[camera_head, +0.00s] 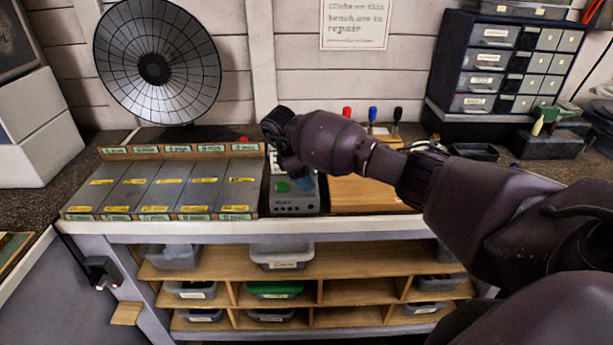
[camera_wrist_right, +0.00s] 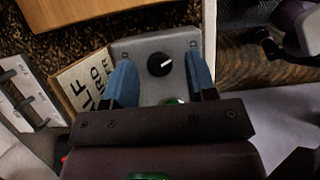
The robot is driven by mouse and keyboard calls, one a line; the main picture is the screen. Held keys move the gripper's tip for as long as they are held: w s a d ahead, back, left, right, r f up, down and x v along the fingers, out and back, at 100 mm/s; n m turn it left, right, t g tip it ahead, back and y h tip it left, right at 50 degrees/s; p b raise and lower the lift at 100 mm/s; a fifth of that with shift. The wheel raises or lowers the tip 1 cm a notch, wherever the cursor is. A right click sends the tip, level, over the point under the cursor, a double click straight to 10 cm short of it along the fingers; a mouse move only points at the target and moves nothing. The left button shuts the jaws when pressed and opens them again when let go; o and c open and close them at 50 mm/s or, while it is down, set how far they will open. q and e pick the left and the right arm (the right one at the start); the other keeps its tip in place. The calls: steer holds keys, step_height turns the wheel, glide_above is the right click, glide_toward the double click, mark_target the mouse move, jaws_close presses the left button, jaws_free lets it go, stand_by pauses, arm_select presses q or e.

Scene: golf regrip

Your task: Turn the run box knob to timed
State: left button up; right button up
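The run box (camera_head: 295,206) is a grey box at the front of the bench, with a green button (camera_head: 281,187) on it. In the right wrist view its grey top (camera_wrist_right: 186,46) carries a round black knob (camera_wrist_right: 159,65) with a white pointer mark aimed right and slightly up. The green button is partly hidden behind my gripper's body there. My right gripper (camera_wrist_right: 162,82) is open, its two blue fingers apart on either side of the area just below the knob and holding nothing. In the head view it hides the knob. No position words by the knob are readable. My left gripper is not in view.
Grey labelled bins (camera_head: 160,187) stand left of the run box. A wooden board (camera_head: 365,194) lies to its right. A lettered sign (camera_wrist_right: 90,82) stands beside the box. Red, blue and black-handled tools (camera_head: 372,114) stand behind. A dish (camera_head: 157,68) and drawer cabinet (camera_head: 505,65) stand at the back.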

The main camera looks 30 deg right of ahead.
steer(key=shift+w+a+r, duration=0.2)
steer(key=shift+r, duration=0.4)
steer(key=v, duration=0.9)
steer(key=shift+r+p, duration=0.25)
steer(key=shift+p, duration=0.15)
steer(key=shift+a, duration=0.1)
